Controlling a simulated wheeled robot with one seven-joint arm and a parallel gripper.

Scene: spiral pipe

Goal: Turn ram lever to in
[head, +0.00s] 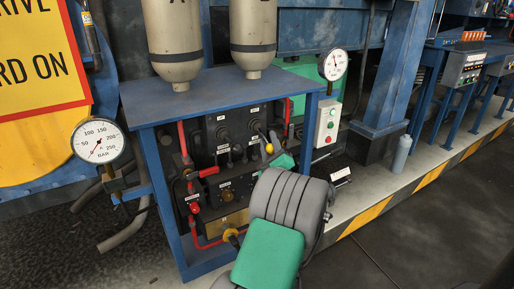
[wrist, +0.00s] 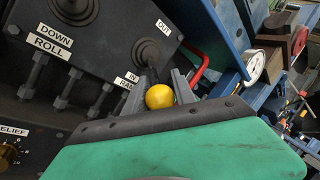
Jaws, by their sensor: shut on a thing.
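The ram lever shows as a yellow ball knob (wrist: 159,96) on a dark stem in the wrist view, beside a partly covered label reading IN. A label reading OUT stands farther up and right on the same black panel. In the head view the yellow knob (head: 269,148) is at the right part of the panel. My gripper (wrist: 161,84) has its grey fingers on either side of the lever and is shut on it. In the head view my arm hides most of the gripper. The lower stem and exact contact are partly hidden.
The black control panel (head: 231,133) sits inside a blue frame (head: 158,170) under a blue shelf. Other levers stand close by, including a red one (head: 208,171). A pressure gauge (head: 98,141) is at left, another (head: 333,65) at right. Open floor lies at right.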

